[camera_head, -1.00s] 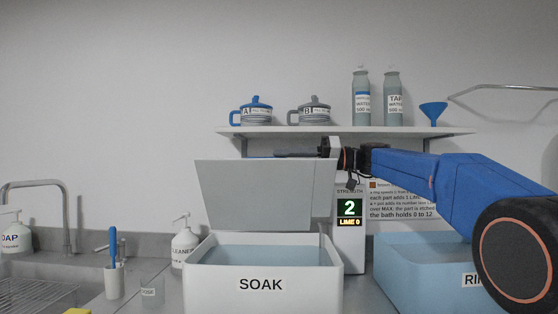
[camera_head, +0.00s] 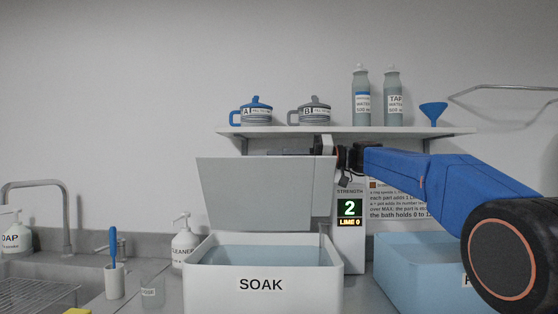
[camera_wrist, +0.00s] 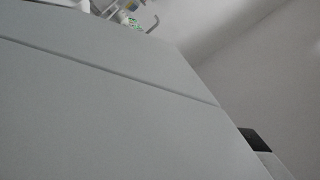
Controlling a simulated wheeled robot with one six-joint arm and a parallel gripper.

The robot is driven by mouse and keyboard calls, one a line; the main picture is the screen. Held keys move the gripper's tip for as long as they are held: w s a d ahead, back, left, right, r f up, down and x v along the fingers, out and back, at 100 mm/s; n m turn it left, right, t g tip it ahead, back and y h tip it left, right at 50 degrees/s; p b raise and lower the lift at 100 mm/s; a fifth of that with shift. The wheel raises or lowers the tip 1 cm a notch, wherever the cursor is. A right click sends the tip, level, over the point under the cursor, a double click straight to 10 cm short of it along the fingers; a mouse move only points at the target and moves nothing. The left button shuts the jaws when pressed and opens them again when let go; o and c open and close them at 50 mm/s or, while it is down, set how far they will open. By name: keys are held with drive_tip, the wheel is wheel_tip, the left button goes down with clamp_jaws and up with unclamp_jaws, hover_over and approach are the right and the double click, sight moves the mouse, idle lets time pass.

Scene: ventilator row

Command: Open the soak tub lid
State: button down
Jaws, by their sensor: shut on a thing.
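The white soak tub (camera_head: 262,293) stands on the counter, labelled SOAK, with pale blue liquid inside. Its grey lid (camera_head: 266,190) is raised nearly upright behind the tub, its broad face toward the head camera. My gripper (camera_head: 318,146) is at the top right edge of the lid and shut on it; its fingers are partly hidden behind the lid's top. In the wrist view the lid (camera_wrist: 110,110) fills most of the picture, and a dark fingertip shows at the right.
A shelf (camera_head: 350,131) with two lidded mugs, two bottles and a blue funnel (camera_head: 433,112) is just above the lid. A display unit (camera_head: 349,235) reads 2. A blue rinse tub (camera_head: 420,280) stands right. Soap bottles and a sink are left.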

drive_tip(key=shift+w+r+m, duration=0.2)
drive_tip(key=shift+w, duration=0.3)
drive_tip(key=shift+w+r+m, duration=0.15)
drive_tip(key=shift+w+m, duration=0.05)
drive_tip(key=shift+w, duration=0.3)
drive_tip(key=c, duration=1.8)
unclamp_jaws()
drive_tip(key=shift+c, duration=0.2)
drive_tip(key=shift+d, duration=0.1)
drive_tip(key=d, duration=1.7)
drive_tip(key=shift+s+d, duration=0.15)
drive_tip(key=shift+s, duration=0.15)
